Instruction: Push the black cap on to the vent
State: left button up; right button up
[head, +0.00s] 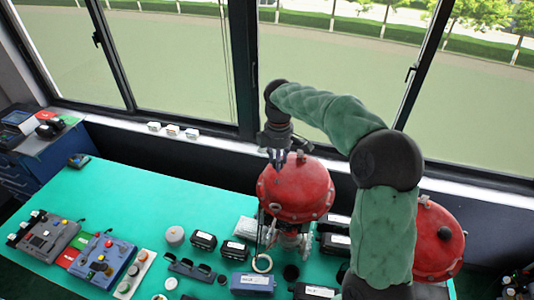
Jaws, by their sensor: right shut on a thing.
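My right gripper (279,160) points down in front of the upper part of the red domed actuator (300,190). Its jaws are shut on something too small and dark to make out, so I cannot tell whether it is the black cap. The metal valve parts (290,240) under the dome stand on the green table. I cannot pick out the vent at this size. A small round black piece (290,272) lies on the table below the actuator, and another small dark one (222,279) lies further left. My left gripper is not in view.
A second red dome (437,240) stands at the right behind my arm. A blue control box (102,258) and a grey one (47,237) stand at the left. Small black boxes (204,240) and a pale ring (262,263) lie nearby.

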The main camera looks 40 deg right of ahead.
aim_at(277, 181)
jog(key=shift+a+f, duration=0.2)
jog(key=shift+f, duration=0.05)
jog(key=shift+s+f+b, duration=0.1)
jog(key=shift+f+b, duration=0.15)
jog(key=shift+b, duration=0.15)
notch_tip(277, 181, down, 2)
jog(key=shift+d+b, duration=0.1)
jog(key=shift+b, duration=0.7)
jog(key=shift+f+b, duration=0.95)
jog(key=shift+f, duration=0.25)
jog(key=shift+f, duration=0.2)
jog(key=shift+f, duration=0.6)
dwell(0.6)
